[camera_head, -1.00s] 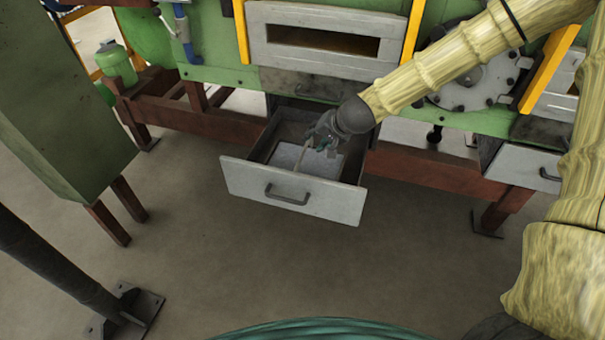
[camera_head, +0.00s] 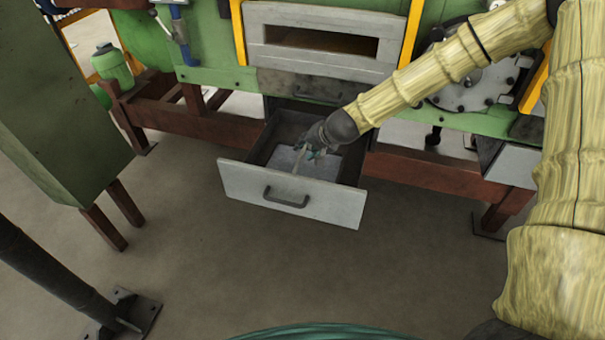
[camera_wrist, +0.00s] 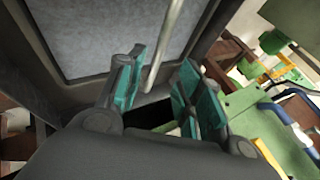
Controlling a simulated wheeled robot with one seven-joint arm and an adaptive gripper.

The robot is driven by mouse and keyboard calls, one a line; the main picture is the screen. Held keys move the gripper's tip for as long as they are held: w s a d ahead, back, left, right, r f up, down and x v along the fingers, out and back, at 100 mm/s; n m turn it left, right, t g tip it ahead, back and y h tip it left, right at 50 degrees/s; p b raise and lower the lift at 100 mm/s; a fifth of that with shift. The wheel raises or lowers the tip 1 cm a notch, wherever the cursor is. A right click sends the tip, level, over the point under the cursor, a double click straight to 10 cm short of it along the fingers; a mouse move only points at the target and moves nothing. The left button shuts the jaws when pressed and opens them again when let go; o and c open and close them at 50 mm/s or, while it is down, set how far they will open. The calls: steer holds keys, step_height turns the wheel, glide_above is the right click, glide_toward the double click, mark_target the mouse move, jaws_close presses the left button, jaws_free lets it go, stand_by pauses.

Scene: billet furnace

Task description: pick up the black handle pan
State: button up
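My gripper (camera_head: 313,154) is inside the open drawer (camera_head: 290,195), near its back right. In the wrist view its two teal-padded fingers (camera_wrist: 158,84) stand apart, so it is open. A thin pale rod (camera_wrist: 164,45) reaches down between them, and I cannot tell whether either finger touches it. In the head view the pale rod (camera_head: 298,163) stands over a light grey flat surface (camera_head: 283,157) in the drawer. That surface also fills the top of the wrist view (camera_wrist: 110,30). A black patch (camera_wrist: 152,113) shows between the fingers. I cannot make out clearly which part is the black-handled pan.
The drawer's dark walls close in around my gripper, and its grey front has a dark handle (camera_head: 286,198). The green furnace (camera_head: 215,50) and its red-brown frame (camera_head: 425,170) stand behind. A green cabinet (camera_head: 60,110) is at the left. The floor in front is clear.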

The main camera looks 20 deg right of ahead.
mark_target(303, 153)
steer(key=shift+w+a+f, duration=0.2)
steer(key=shift+w+f, duration=0.05)
steer(key=shift+f, duration=0.5)
steer(key=shift+w+a+f, duration=0.15)
steer(key=shift+w+f, duration=0.1)
steer(key=shift+f, duration=0.45)
steer(key=shift+x, duration=1.1)
jaws_close()
steer(key=shift+r, duration=0.1)
